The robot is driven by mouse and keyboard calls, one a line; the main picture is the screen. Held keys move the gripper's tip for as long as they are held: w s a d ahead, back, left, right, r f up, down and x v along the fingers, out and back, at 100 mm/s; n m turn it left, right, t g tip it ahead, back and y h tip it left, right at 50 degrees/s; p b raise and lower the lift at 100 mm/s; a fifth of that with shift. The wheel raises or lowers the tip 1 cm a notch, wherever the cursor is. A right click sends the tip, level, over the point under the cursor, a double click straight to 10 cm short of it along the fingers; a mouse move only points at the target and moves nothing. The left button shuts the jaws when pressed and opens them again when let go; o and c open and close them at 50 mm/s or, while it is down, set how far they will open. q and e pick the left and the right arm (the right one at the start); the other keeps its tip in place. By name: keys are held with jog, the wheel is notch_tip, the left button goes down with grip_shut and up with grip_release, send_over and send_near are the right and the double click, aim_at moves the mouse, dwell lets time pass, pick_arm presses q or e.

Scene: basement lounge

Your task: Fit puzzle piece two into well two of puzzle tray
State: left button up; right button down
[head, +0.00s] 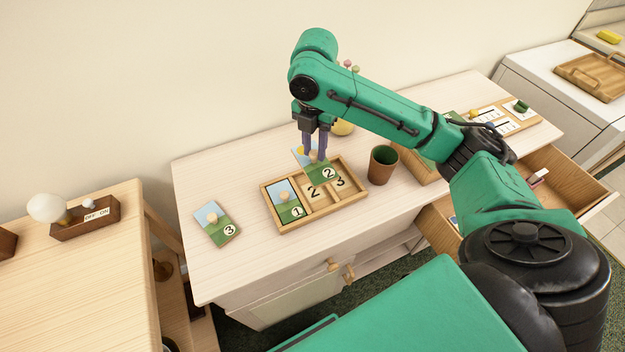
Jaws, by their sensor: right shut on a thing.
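The puzzle tray (347,200) is a wooden frame on the pale dresser top, with wells side by side. Puzzle piece one (283,200) lies in the left well. The middle well, marked 2 (316,197), and the right well, marked 3 (340,182), show bare wood. My right gripper (315,156) is shut on puzzle piece two (321,171), a blue, white and green piece with a 2 on it. The piece appears tilted and above the back of the tray, over the middle wells. Puzzle piece three (217,223) lies flat left of the tray. My left gripper is not in view.
A dark brown cup (382,164) stands right of the tray. My right arm covers part of the dresser's right side. An open drawer (565,190) sticks out at the right. The dresser top (228,180) is clear behind puzzle piece three.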

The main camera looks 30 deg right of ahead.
jog(key=f, duration=1.1)
jog(key=shift+w+f+p, duration=0.2)
jog(key=shift+p, duration=0.15)
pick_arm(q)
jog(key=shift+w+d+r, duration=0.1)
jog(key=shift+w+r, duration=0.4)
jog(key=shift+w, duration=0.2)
pick_arm(e)
jog(key=shift+w+f, duration=0.1)
jog(key=shift+f, duration=0.15)
jog(key=shift+f, duration=0.1)
jog(key=c, duration=0.7)
grip_release()
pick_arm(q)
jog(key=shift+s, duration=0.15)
pick_arm(e)
jog(key=shift+o, duration=0.3)
